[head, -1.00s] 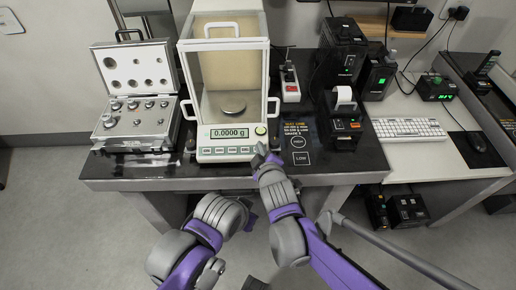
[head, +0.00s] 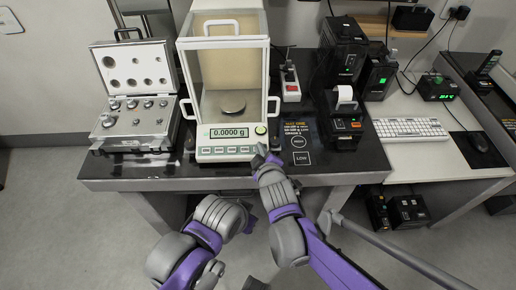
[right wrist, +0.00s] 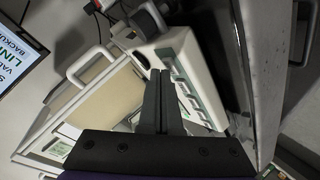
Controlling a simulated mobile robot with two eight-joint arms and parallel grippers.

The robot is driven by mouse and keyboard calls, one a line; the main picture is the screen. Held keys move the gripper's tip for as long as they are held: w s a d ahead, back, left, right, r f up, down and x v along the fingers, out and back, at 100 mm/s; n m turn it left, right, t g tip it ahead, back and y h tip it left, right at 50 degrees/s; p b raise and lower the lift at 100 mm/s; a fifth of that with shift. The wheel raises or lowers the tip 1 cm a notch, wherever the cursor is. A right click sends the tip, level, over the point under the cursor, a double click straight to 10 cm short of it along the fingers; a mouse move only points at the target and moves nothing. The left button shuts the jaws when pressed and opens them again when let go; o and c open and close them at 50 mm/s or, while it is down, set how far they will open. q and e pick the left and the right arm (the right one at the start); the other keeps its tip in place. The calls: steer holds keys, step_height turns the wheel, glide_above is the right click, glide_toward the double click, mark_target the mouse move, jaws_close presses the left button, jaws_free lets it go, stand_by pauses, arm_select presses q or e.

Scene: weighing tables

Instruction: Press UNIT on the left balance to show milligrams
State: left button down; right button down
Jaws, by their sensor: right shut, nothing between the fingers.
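The balance (head: 226,155) stands on the dark weighing table with its glass draft shield (head: 267,60) around a round pan (head: 232,104). Its display (head: 229,133) reads 0.0000 g. A row of buttons (head: 227,150) runs along the front below the display; their labels are too small to read. My right gripper (head: 260,152) is shut and empty at the front right corner of the balance. In the right wrist view its closed fingers (right wrist: 158,88) point at the balance front, beside the row of buttons (right wrist: 185,84); I cannot tell if they touch. My left gripper is not clearly visible.
An open case of weights (head: 135,122) stands left of the balance.

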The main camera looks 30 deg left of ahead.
steer(key=shift+w+f, duration=0.1)
steer(key=shift+f, duration=0.15)
steer(key=shift+r, duration=0.1)
stand_by(0.4)
steer(key=shift+s+d+r+p, duration=0.1)
steer(key=shift+s+r+p, duration=0.1)
steer(key=shift+r, duration=0.15)
steer(key=shift+s+r+p, duration=0.1)
steer(key=shift+r+p, duration=0.1)
steer(key=shift+r, duration=0.15)
steer(key=r+p, duration=0.1)
steer(key=s+r+p, duration=0.1)
steer(key=r, duration=0.1)
steer(key=d+r+p, duration=0.1)
steer(key=shift+s+r+p, duration=0.2)
steer(key=shift+r+p, duration=0.1)
steer(key=shift+p, duration=0.1)
stand_by(0.6)
